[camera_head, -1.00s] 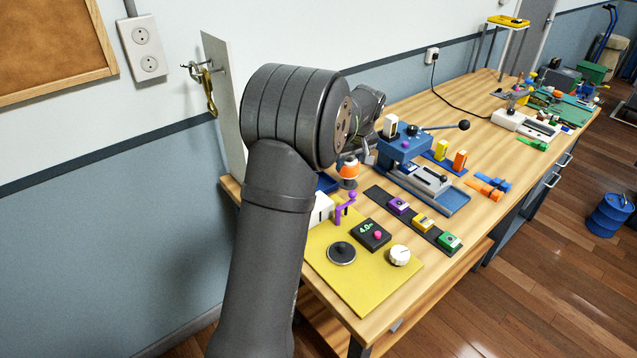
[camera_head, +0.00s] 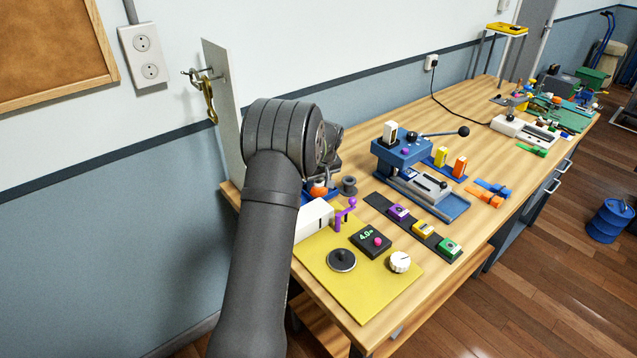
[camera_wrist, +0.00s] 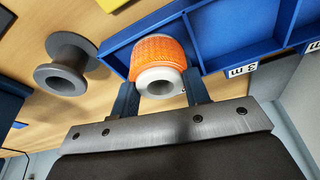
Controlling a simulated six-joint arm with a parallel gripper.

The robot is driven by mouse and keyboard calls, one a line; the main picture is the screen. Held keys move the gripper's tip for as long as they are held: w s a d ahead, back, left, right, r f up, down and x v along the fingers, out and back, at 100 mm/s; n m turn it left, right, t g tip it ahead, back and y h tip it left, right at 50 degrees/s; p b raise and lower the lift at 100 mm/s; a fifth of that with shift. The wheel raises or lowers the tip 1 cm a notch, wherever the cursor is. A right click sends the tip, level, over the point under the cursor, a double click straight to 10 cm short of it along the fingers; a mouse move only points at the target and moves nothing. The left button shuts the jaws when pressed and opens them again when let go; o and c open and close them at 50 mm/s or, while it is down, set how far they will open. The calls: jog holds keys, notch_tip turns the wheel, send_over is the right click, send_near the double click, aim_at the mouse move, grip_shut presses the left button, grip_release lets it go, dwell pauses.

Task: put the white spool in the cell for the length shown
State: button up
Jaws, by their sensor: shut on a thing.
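The white spool (camera_wrist: 158,86), wound with orange strap, is between the two fingers of my gripper (camera_wrist: 161,92), which is shut on it. In the head view the orange winding (camera_head: 319,191) shows just below my wrist, and the arm hides most of my gripper. A blue tray with cells (camera_wrist: 222,66) lies behind the spool in the wrist view. The spool overlaps one cell there; I cannot tell its height above the floor of the tray. An upside-down label reading 3 m (camera_wrist: 242,70) is on the tray's edge, with another partly cut off. A dark display (camera_head: 369,239) reads 4.0.
An empty grey spool (camera_wrist: 67,65) stands on the table close beside the tray. A white block (camera_head: 313,220) and a purple crank (camera_head: 346,213) stand in front. A blue press (camera_head: 402,150) is to the right. A pale upright panel (camera_head: 222,110) stands behind.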

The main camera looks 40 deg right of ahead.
jog(key=shift+f, duration=0.1)
jog(key=o, duration=0.8)
jog(key=shift+c, duration=0.2)
jog(key=v, duration=1.2)
jog(key=shift+w+d, duration=0.1)
